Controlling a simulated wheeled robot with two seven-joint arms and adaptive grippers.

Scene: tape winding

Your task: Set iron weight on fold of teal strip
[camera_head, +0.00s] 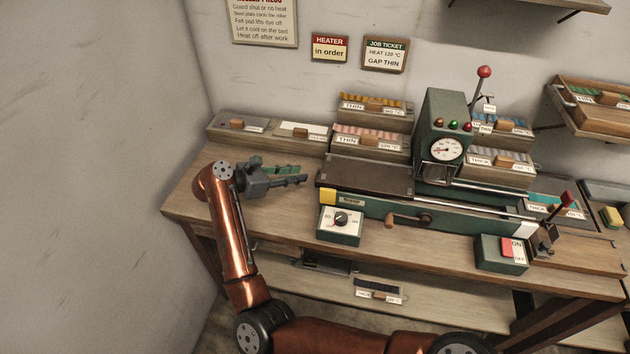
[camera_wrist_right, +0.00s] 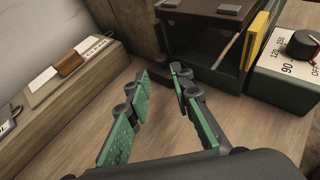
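My right gripper (camera_head: 301,175) hangs over the left part of the bench, left of the machine's near end. In the right wrist view its green-padded fingers (camera_wrist_right: 160,73) are apart with nothing between them. A teal patch (camera_head: 548,201) shows in a box labelled THICK at the machine's right; I cannot tell if it is the strip in question. I cannot make out a fold or an iron weight for certain. My left gripper is not in view.
The green machine (camera_head: 438,135) with its dark bed (camera_head: 365,176) fills the middle of the bench (camera_head: 185,195). A dial box (camera_head: 340,226) and a red switch box (camera_head: 498,252) stand in front. Trays, one marked CLEAN (camera_wrist_right: 72,65), line the back. Bare wood lies around my right gripper.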

